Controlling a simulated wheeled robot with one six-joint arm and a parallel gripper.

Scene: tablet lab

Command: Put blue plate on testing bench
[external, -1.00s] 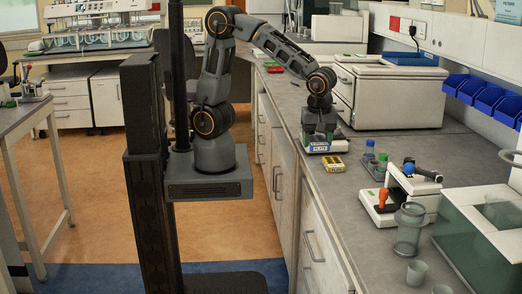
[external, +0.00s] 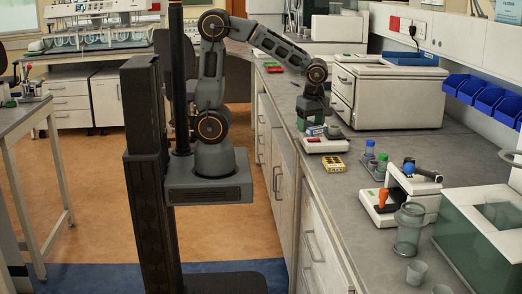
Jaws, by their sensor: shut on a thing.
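My gripper (external: 315,122) is over the near left edge of the long grey counter (external: 385,222). It points down, shut on a small blue and white piece (external: 316,130), which looks like the blue plate. The piece is just above or on a small white device (external: 325,144) with a dark red front; I cannot tell whether they touch. The fingers partly hide the piece. A green patch shows at the left finger. I cannot tell which bench is the testing bench.
A yellow box (external: 333,164) lies just in front of the white device. Capped bottles (external: 371,162), a microscope-like device (external: 410,190) and a clear beaker (external: 408,232) stand further right. A white lab table (external: 28,118) is at far left, with open floor between.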

